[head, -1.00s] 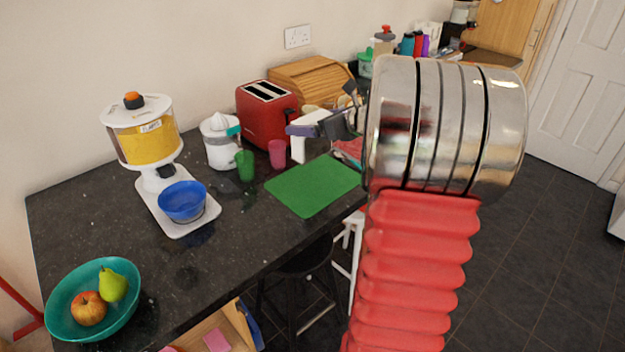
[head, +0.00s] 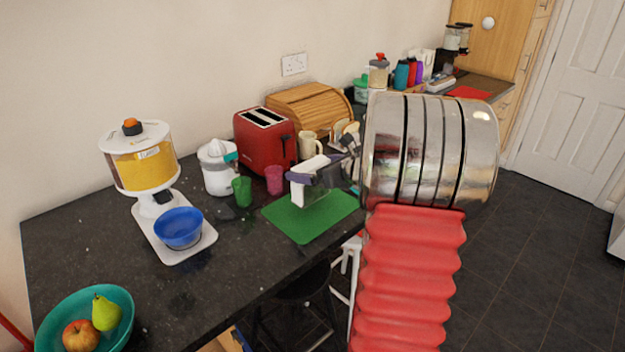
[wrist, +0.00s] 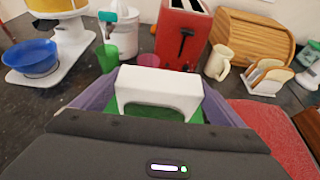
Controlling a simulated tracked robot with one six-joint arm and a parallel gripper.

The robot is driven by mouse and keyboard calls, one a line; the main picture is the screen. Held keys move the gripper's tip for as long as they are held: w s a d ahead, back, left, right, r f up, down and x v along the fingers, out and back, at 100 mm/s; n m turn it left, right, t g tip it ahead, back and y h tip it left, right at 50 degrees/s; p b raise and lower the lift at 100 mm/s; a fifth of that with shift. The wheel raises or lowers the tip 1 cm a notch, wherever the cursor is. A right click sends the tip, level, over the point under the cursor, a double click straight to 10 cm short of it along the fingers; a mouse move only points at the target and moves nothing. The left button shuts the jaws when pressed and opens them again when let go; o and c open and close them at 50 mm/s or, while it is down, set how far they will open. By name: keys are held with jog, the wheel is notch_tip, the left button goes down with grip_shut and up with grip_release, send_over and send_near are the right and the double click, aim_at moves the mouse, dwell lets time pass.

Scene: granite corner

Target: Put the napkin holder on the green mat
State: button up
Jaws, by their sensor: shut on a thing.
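The napkin holder (head: 305,178) is white, with an arched opening on the side that shows in the wrist view (wrist: 160,88). My gripper (head: 314,174) is shut on it, with a purple finger on either side in the wrist view. In the head view the holder shows over the green mat (head: 305,224), at its back part. I cannot tell whether it touches the mat or hangs just above it. The mat lies flat near the counter's front edge and is bare in front of the holder. In the wrist view the holder and gripper hide most of the mat.
A pink cup (head: 274,180) and a green cup (head: 242,191) stand left of the holder. A red toaster (head: 265,140), cream mug (wrist: 219,62) and toast rack (wrist: 268,76) stand behind. A red flat thing (wrist: 270,128) lies at the right.

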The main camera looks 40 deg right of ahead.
jog(key=shift+f, duration=1.85)
jog(key=o, duration=1)
jog(key=shift+f, duration=0.1)
jog(key=v, duration=1.2)
